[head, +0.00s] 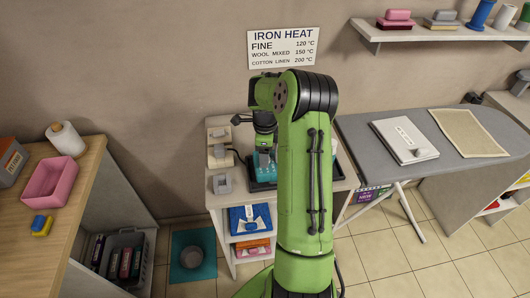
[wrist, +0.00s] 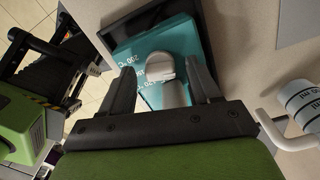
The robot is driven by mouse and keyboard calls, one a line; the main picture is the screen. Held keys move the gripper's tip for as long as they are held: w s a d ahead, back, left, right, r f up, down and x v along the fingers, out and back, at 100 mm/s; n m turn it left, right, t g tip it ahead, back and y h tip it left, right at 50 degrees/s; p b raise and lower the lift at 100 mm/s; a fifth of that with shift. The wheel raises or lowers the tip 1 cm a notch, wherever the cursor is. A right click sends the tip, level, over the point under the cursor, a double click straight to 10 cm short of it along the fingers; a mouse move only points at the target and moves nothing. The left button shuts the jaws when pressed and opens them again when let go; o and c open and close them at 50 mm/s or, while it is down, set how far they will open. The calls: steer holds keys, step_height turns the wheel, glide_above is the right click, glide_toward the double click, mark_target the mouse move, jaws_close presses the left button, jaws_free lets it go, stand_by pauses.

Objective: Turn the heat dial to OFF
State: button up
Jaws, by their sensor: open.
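The heat dial (wrist: 160,68) is a pale grey knob on a teal body (wrist: 135,45) with white temperature markings, in the wrist view. "200 °C" and part of "120" are readable; an OFF mark cannot be made out. My gripper (wrist: 162,72) is open, with one dark finger on either side of the knob. I cannot tell whether either finger touches it. In the head view the teal body (head: 264,160) sits on a dark tray (head: 262,186) on the small cabinet. My gripper (head: 265,142) points down over it, and my arm hides much of it and the dial.
A beige item (head: 220,150) and a small grey block (head: 222,183) stand left of the tray. An ironing board (head: 450,135) is at the right, a wooden counter (head: 85,190) at the left. An "IRON HEAT" sign (head: 283,48) hangs on the wall behind.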

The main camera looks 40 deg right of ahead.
steer(key=c, duration=1)
steer(key=shift+c, duration=0.2)
steer(key=shift+n, duration=0.4)
steer(key=n, duration=0.3)
steer(key=shift+n+b, duration=0.3)
steer(key=shift+n, duration=2.1)
steer(key=o, duration=1)
steer(key=shift+o, duration=0.2)
steer(key=shift+r, duration=0.15)
